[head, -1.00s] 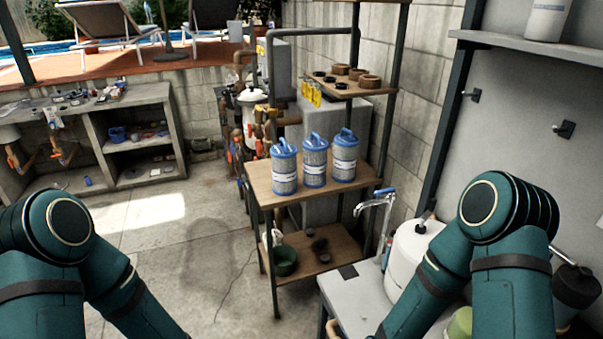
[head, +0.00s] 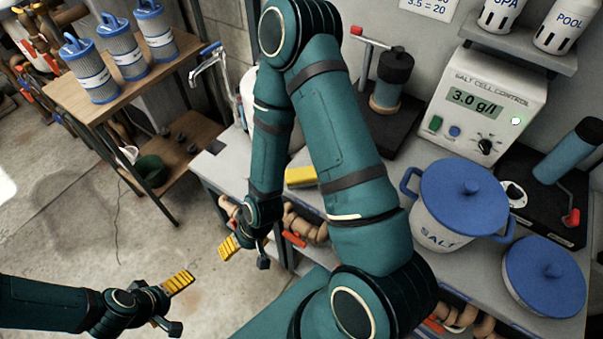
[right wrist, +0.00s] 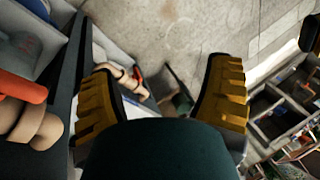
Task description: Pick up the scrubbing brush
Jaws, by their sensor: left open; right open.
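I cannot make out a scrubbing brush for certain. A yellow block-like item (head: 300,176) lies on the grey bench, partly hidden behind my right arm; I cannot tell whether it is a brush. My right gripper (head: 246,254) is open and empty, low in front of the bench. In the right wrist view its yellow-padded fingers (right wrist: 165,70) stand wide apart with nothing between them. My left gripper (head: 176,304) is open and empty above the floor at the lower left, apart from everything.
The grey bench (head: 213,167) carries a salt tub (head: 440,215), a blue lid (head: 545,277) and the salt cell control box (head: 487,98). Pipes run under it. A wooden shelf stand (head: 70,100) holds blue-topped filters (head: 92,72) and a green bowl (head: 150,170). The floor at left is clear.

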